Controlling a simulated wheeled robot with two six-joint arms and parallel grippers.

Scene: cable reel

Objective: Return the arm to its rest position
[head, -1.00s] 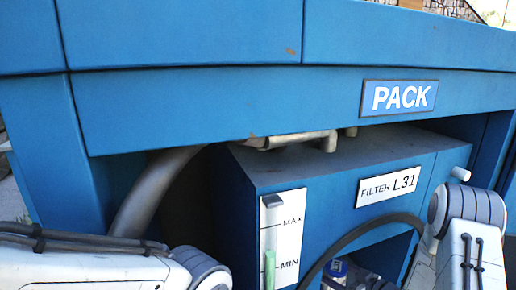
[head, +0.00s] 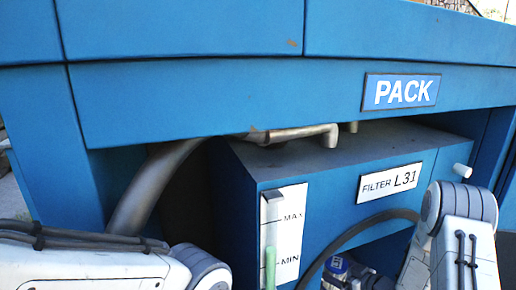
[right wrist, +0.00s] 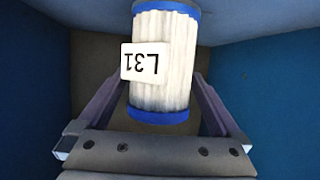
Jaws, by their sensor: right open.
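In the right wrist view, my right gripper (right wrist: 161,88) is open, with a finger on either side of a white pleated filter (right wrist: 178,80). The filter has blue ends and an L31 label. I cannot tell whether the fingers touch it. In the head view, a blue-ended part, probably the same filter (head: 338,267), shows at the bottom edge inside the lower opening. My right arm (head: 462,225) is at the lower right; its gripper is mostly cut off there. My left arm (head: 90,262) reaches in from the lower left, and its gripper is out of view.
A blue cabinet with a PACK sign (head: 401,91) overhangs a blue housing marked FILTER L31 (head: 390,183). A MAX/MIN gauge (head: 284,232), a dark curved hose (head: 360,232) and a grey pipe (head: 150,190) are close by. Blue walls flank the filter in the wrist view.

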